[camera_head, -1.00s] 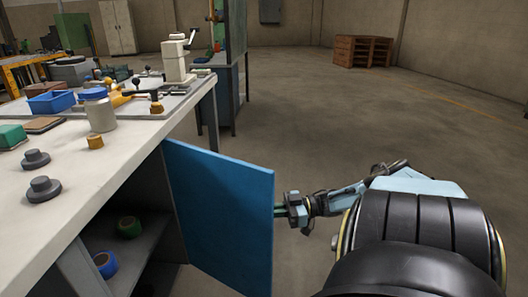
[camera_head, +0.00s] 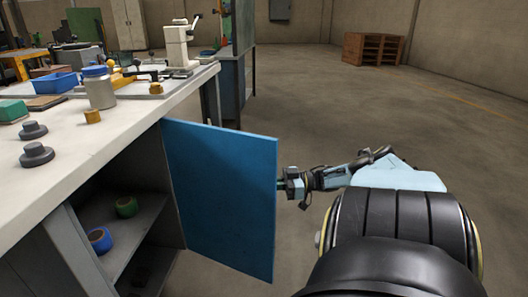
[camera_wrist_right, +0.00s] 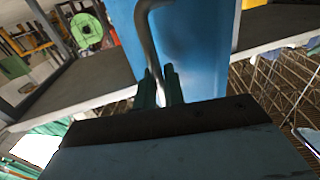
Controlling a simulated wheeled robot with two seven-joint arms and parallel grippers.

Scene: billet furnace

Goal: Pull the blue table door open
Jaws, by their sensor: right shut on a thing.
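The blue table door (camera_head: 222,195) stands swung out from the workbench (camera_head: 120,135), and the shelves behind it show. My right gripper (camera_head: 282,185) is at the door's outer edge in the head view, its fingertips partly hidden behind the door. In the right wrist view the green fingers of my right gripper (camera_wrist_right: 160,88) are closed around the grey bar handle (camera_wrist_right: 146,40) on the blue door (camera_wrist_right: 195,50). My left gripper is not in view.
A green roll (camera_head: 127,207) and a blue roll (camera_head: 100,240) lie on the cabinet shelf. The benchtop carries a blue bin (camera_head: 54,83), a metal jar (camera_head: 100,90) and dark round knobs (camera_head: 36,154). The floor right of the door is clear back to a wooden crate (camera_head: 373,48).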

